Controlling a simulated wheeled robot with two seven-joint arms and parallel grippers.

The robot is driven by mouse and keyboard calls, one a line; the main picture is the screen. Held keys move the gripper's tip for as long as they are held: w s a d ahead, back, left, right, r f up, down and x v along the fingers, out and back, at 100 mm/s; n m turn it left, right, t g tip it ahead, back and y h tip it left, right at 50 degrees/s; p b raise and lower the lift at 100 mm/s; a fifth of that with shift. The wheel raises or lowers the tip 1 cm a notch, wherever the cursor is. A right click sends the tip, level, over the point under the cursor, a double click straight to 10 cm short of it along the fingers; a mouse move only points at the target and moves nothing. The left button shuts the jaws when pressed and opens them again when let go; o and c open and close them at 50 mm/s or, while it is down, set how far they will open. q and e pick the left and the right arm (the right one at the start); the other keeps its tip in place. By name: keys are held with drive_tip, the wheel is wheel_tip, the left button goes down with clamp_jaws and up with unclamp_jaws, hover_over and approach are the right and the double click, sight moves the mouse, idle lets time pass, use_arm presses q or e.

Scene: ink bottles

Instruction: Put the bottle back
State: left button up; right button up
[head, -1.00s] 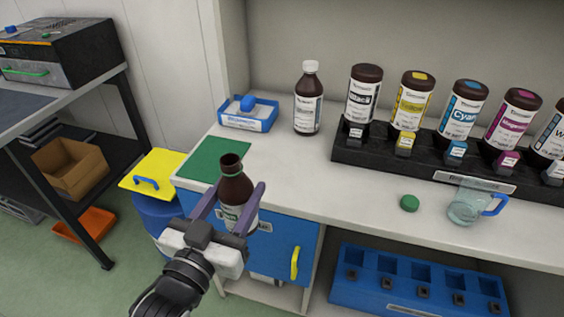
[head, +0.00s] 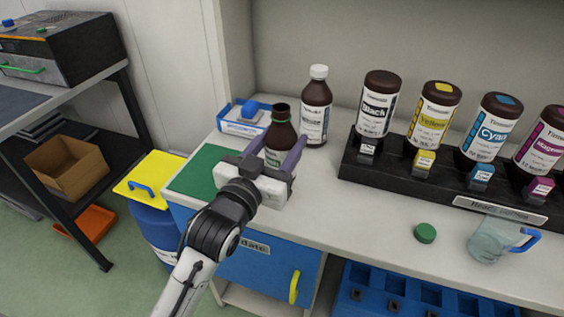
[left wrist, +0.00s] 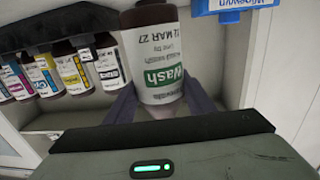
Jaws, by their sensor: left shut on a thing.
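My left gripper (head: 275,166) is shut on a brown bottle (head: 281,130) with a dark, uncapped neck. In the left wrist view this bottle (left wrist: 158,60) shows a white label with a green "Wash" band, between the two fingers. In the head view it is upright or nearly so, over the counter to the right of the green mat (head: 203,170). I cannot tell whether its base touches the counter. A green cap (head: 425,233) lies on the counter at the front. My right gripper is not in view.
A white-capped brown bottle (head: 316,110) stands just behind the held one. A blue tray (head: 232,127) is at the back left. A black rack (head: 400,182) with several ink bottles is to the right. A clear jug (head: 487,243) stands near the front edge.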

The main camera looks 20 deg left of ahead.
sight(282, 157)
use_arm(q)
drive_tip(key=shift+f+b, duration=0.3)
drive_tip(key=shift+f, duration=1.75)
drive_tip(key=shift+f, duration=0.15)
drive_tip(key=o, duration=1.2)
drive_tip(key=shift+r, duration=0.25)
drive_tip(key=s+a, duration=0.1)
drive_tip(key=s, duration=1.1)
drive_tip(key=shift+a, duration=0.15)
drive_tip(key=shift+f, duration=0.1)
